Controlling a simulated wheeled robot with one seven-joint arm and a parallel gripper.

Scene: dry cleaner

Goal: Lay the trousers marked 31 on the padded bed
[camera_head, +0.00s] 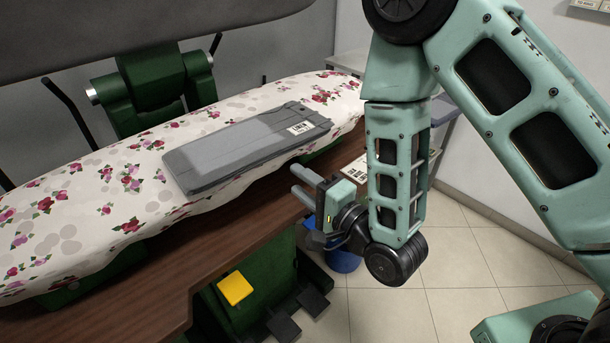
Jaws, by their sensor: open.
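Folded grey trousers (247,146) lie flat on the padded bed (75,197), which has a white cover with red flowers. A white tag (300,128) is on the trousers near their right end; its number is too small to read. My gripper (298,181) is open and empty. In the picture it is just below and right of the trousers, near the bed's front edge, apart from them.
A raised grey press head (150,30) hangs above the back of the bed on a green frame (155,90). A brown wooden table (150,285) runs below the bed.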

